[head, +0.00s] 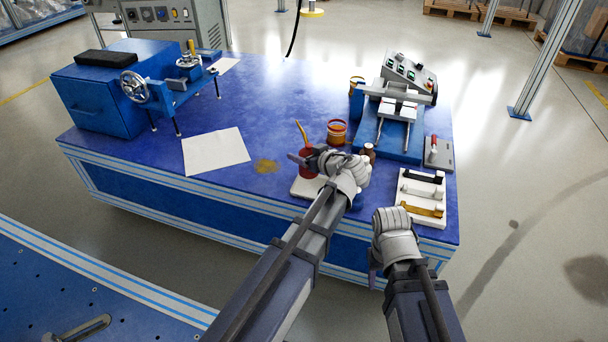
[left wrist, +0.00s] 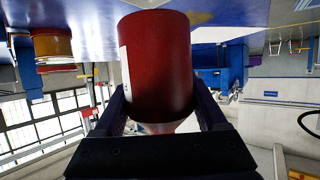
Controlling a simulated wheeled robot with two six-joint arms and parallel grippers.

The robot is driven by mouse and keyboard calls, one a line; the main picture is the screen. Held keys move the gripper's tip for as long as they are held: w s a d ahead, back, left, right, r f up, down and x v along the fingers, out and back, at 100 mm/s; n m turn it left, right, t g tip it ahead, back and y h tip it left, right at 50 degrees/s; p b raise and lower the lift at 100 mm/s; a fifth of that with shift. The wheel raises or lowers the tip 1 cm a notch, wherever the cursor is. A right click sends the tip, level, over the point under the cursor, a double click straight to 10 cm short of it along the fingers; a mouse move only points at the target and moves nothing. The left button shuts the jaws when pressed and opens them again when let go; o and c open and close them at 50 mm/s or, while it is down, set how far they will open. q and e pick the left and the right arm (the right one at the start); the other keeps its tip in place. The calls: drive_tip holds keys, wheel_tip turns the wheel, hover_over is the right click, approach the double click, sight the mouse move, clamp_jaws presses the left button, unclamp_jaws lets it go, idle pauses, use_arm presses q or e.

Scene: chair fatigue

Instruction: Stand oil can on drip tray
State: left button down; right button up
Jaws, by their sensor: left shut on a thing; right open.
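The red oil can (head: 309,167) with a thin yellow spout (head: 301,132) is at the table's front edge, roughly upright. My left gripper (head: 304,158) is shut around its body. The red can body (left wrist: 156,65) fills the middle of the left wrist view between the two fingers. Whether the can's base touches the tray is hidden. My right gripper (head: 376,262) is open and empty, in front of the table's near edge.
An orange tin (head: 337,133) stands behind the can and a brown bottle (head: 369,151) to its right. A white rack (head: 420,197) lies at the right corner. A brownish stain (head: 265,166) and a white sheet (head: 215,151) lie left.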

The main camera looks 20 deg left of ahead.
use_arm(q)
drive_tip(key=shift+f, duration=0.45)
use_arm(e)
drive_tip(key=shift+f, duration=0.45)
use_arm(q)
wheel_tip(320, 180, down, 4)
drive_tip(key=b, duration=0.3)
drive_tip(key=shift+r+b, duration=0.25)
drive_tip(key=shift+b, duration=0.1)
use_arm(e)
wheel_tip(320, 180, down, 4)
drive_tip(key=shift+r, duration=0.2)
use_arm(q)
drive_tip(key=shift+f, duration=0.15)
unclamp_jaws()
use_arm(e)
drive_tip(key=shift+f, duration=0.1)
